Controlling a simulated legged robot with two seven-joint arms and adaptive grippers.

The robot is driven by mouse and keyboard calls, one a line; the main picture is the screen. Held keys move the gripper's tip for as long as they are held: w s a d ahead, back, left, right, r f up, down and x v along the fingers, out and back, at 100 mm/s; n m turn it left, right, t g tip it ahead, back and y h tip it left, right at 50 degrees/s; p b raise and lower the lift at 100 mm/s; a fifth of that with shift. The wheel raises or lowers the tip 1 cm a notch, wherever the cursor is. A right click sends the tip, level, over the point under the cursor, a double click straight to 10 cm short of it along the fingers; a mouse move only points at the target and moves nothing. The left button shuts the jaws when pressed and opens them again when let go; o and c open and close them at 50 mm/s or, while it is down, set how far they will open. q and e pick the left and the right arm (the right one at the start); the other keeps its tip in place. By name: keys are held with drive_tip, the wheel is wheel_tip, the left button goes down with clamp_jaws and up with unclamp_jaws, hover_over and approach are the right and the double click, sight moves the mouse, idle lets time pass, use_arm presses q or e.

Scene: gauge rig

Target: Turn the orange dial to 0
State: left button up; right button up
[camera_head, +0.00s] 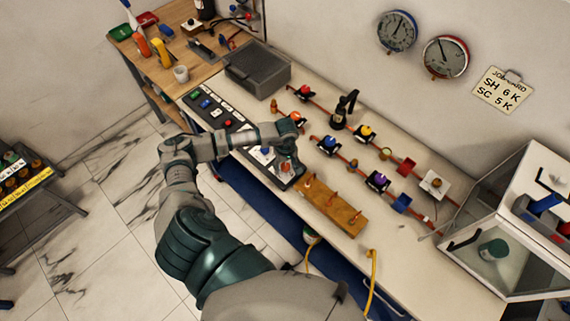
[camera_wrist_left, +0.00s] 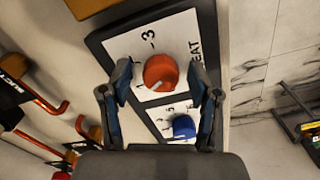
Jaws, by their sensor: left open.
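The orange dial (camera_wrist_left: 160,71) sits on a white plate (camera_wrist_left: 150,42) marked with a 3 and partly hidden lettering ending in "EAT". A pale pointer mark shows at its lower left edge in the left wrist view. My left gripper (camera_wrist_left: 160,84) is open, with one finger on each side of the dial; I cannot tell whether they touch it. In the head view my left gripper (camera_head: 287,163) is over the near end of the dark control panel (camera_head: 238,128), and the dial is not clearly visible there. My right gripper is not in view.
A blue dial (camera_wrist_left: 184,127) is beside the orange one on the same panel. A wooden block with pegs (camera_head: 334,206) lies right of the panel. Pipes with coloured valves (camera_head: 329,145) run behind it. A glass-fronted cabinet (camera_head: 505,240) stands at the right.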

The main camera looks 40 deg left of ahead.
use_arm(q)
drive_tip(key=shift+d, duration=0.1)
drive_tip(key=shift+c, duration=1)
drive_tip(key=c, duration=0.9)
drive_tip(key=shift+a, duration=0.2)
drive_tip(key=shift+c, duration=0.2)
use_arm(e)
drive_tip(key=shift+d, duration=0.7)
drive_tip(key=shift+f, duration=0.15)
